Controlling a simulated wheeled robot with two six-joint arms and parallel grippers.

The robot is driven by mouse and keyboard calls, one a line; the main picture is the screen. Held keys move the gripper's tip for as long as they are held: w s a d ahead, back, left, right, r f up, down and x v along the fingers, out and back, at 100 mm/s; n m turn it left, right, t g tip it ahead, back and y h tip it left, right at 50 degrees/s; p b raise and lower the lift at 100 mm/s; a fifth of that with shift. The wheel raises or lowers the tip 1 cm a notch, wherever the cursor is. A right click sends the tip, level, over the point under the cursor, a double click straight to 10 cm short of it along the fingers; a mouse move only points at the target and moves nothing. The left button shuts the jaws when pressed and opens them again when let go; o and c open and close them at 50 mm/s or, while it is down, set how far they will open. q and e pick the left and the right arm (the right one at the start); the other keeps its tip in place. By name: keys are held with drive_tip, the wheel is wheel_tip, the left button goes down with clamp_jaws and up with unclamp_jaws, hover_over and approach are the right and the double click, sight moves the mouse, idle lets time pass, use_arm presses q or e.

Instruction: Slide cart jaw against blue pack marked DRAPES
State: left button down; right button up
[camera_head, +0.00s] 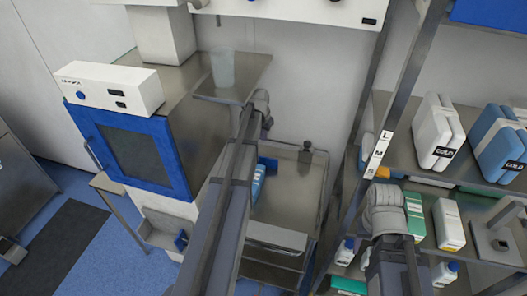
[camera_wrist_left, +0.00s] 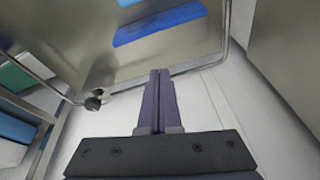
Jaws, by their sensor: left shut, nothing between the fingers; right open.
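A steel cart (camera_head: 292,196) stands in the middle of the head view. A light blue pack (camera_head: 258,182) lies on it, partly covered by my left arm, and a darker blue piece (camera_head: 268,163) shows just behind it. The left wrist view shows blue surfaces (camera_wrist_left: 158,24) on the steel cart top (camera_wrist_left: 120,65). No DRAPES lettering is readable, and I cannot tell which part is the jaw. My left gripper (camera_wrist_left: 160,76) is shut and empty, its tips near the cart's edge rail in that view. It is hidden in the head view. My right gripper does not show.
A white and blue cabinet (camera_head: 130,150) stands left of the cart. A steel shelf rack with white and blue jugs (camera_head: 437,130) and boxes (camera_head: 448,224) stands at the right. A dark knob (camera_head: 306,146) rises at the cart's back.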

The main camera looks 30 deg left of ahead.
sight(260, 161)
use_arm(q)
drive_tip(key=shift+w+r+n, duration=0.1)
drive_tip(key=shift+r+n, duration=0.05)
drive_tip(key=shift+n, duration=0.55)
drive_tip(key=shift+w+r+n, duration=0.1)
drive_tip(key=shift+r+n, duration=0.05)
drive_tip(key=shift+n, duration=0.55)
drive_tip(key=shift+f, duration=0.1)
drive_tip(key=b+x, duration=0.9)
drive_tip(key=x, duration=0.1)
drive_tip(key=shift+w+b, duration=0.1)
drive_tip(key=shift+b, duration=0.3)
drive_tip(key=s, duration=0.1)
drive_tip(key=s+d, duration=0.1)
drive_tip(key=s, duration=0.1)
drive_tip(key=shift+s, duration=0.45)
drive_tip(key=shift+s, duration=0.1)
